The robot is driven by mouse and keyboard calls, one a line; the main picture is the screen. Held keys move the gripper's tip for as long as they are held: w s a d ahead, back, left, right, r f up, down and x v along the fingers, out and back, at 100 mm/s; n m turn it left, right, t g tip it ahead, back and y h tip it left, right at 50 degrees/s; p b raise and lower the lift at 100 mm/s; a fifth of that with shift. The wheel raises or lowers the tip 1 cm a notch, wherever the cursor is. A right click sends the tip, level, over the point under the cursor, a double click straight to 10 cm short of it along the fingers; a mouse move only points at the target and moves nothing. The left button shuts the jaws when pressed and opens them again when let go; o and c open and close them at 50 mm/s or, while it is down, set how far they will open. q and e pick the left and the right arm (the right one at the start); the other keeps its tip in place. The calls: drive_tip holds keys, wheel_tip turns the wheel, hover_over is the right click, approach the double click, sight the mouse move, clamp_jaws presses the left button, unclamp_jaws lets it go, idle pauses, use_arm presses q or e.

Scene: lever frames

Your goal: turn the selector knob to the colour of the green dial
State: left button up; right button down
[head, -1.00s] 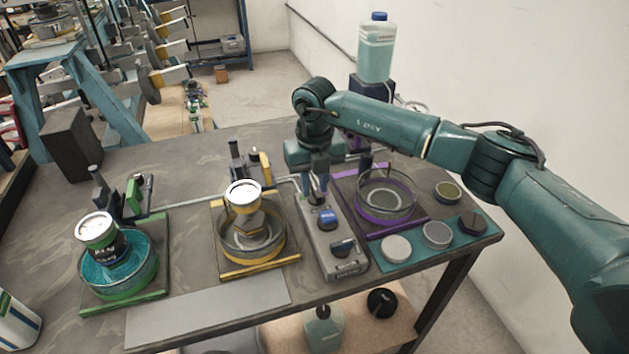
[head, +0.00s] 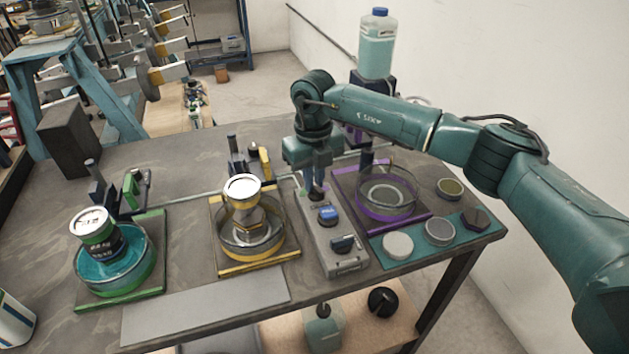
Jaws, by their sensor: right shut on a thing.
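A grey control box (head: 345,268) stands near the table's front edge. On its top are a black knob (head: 343,244) at the near end, a blue-faced part (head: 328,215) in the middle, and a dark selector knob (head: 316,194) at the far end. My right gripper (head: 314,187) points down and is shut on that far knob, mostly hiding it. At left, a green-banded can with a white round dial face (head: 92,220) leans in a dish on a green-framed stand (head: 158,255); its markings are too small to read. My left gripper is out of view.
A yellow-framed stand (head: 258,265) with another white-topped part is left of the box. A purple-framed stand (head: 400,222) with a glass dish is right of it. A teal mat (head: 415,252) holds several discs. A bare grey plate (head: 205,310) lies in front.

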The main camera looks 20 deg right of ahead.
drive_tip(key=n+b, duration=0.1)
drive_tip(key=n, duration=0.1)
drive_tip(key=n+b, duration=0.1)
drive_tip(key=n, duration=0.1)
drive_tip(key=shift+a+f+b, duration=0.1)
drive_tip(key=shift+a+b, duration=0.1)
drive_tip(key=shift+b, duration=0.1)
drive_tip(key=n+b, duration=0.1)
drive_tip(key=n, duration=0.1)
drive_tip(key=shift+s+a+n, duration=0.1)
drive_tip(key=shift+s+n, duration=0.05)
drive_tip(key=shift+n, duration=0.25)
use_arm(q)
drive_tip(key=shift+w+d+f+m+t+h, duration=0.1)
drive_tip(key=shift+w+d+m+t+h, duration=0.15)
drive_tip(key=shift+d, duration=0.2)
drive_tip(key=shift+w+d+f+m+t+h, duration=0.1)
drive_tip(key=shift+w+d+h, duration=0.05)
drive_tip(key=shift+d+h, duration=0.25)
use_arm(e)
drive_tip(key=shift+n, duration=0.3)
drive_tip(key=shift+r, duration=0.2)
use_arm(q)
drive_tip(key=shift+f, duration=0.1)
use_arm(e)
drive_tip(key=c, duration=1.5)
unclamp_jaws()
use_arm(q)
drive_tip(key=shift+b, duration=0.3)
